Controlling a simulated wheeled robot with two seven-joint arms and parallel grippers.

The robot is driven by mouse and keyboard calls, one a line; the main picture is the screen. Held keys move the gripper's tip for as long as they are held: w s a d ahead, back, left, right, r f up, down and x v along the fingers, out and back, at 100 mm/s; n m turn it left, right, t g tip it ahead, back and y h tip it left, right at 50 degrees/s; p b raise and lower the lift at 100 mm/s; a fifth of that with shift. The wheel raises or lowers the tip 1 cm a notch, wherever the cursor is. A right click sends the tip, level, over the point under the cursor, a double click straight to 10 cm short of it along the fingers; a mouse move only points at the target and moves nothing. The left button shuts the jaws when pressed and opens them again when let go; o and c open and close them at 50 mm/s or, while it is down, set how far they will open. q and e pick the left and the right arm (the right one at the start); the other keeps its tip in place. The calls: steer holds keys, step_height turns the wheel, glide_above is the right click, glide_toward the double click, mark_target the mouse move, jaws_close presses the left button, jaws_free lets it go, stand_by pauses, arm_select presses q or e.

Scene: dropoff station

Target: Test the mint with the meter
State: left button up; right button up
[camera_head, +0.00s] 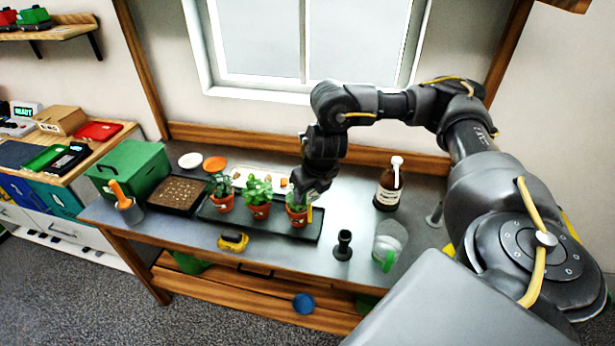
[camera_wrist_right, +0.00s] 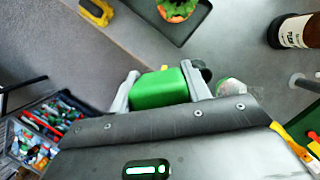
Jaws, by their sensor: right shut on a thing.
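My right gripper (camera_head: 311,194) is shut on a green block-like body, which looks like the meter (camera_wrist_right: 160,88). It also shows in the wrist view (camera_wrist_right: 163,84). In the head view the gripper hangs over the right-hand potted plant (camera_head: 296,216) and hides much of its leaves. Whether the meter touches its soil cannot be told. A middle potted plant (camera_head: 257,211) and a left potted plant (camera_head: 222,204) stand upright beside it in terracotta pots. I cannot read which one is the mint. My left gripper is not in view.
The pots stand in a black tray (camera_head: 270,224) on a grey bench. A yellow-black tool (camera_head: 233,241) lies in front. A seed tray (camera_head: 177,194) is left.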

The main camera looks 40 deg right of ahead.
steer(key=shift+r+p, duration=1.35)
steer(key=shift+p, duration=0.05)
steer(key=shift+r, duration=2.1)
